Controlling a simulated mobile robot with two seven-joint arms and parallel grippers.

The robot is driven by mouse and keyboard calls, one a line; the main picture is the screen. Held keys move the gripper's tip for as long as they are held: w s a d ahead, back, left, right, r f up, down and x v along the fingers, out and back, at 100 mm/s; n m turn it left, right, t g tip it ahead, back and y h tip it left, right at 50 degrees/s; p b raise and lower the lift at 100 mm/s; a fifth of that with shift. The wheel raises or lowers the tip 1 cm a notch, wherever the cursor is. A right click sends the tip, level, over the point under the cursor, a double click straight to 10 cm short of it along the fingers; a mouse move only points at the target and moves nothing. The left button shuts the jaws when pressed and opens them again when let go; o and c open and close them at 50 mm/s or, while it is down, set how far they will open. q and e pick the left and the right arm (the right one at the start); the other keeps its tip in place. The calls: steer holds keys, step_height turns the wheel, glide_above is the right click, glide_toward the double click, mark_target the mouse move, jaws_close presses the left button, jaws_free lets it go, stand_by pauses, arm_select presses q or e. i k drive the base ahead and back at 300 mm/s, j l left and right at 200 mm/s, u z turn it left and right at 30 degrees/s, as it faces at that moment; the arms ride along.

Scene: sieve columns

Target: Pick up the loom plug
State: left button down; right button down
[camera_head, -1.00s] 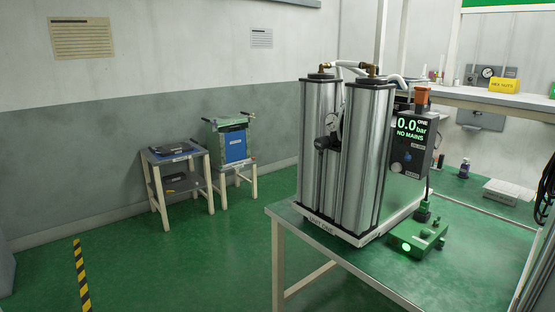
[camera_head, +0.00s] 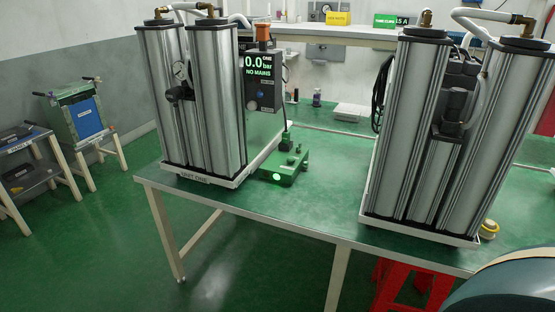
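I cannot pick out the loom plug for certain in the head view. A bundle of black cable (camera_head: 381,92) hangs just left of the right-hand twin-column unit (camera_head: 408,135); no plug end can be told on it. The left-hand twin-column unit (camera_head: 215,110) carries a control box (camera_head: 263,85) whose display reads 0.0 bar and NO MAINS. A green box (camera_head: 284,168) with a lit green lamp sits on the bench beside that unit. Neither of my grippers shows.
Both units stand on a green-topped bench (camera_head: 300,215), with bare surface between them. A yellow-rimmed roll (camera_head: 489,229) lies by the right unit. A red stand (camera_head: 405,285) is under the bench. Small tables stand at the left. A large dark rounded shape fills the bottom right corner.

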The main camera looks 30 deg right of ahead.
mark_target(286, 134)
steer(key=i+z, duration=0.15)
steer(key=z, duration=0.25)
steer(key=i+z, duration=0.15)
steer(key=z, duration=0.25)
steer(key=i+z, duration=0.15)
steer(key=z, duration=0.25)
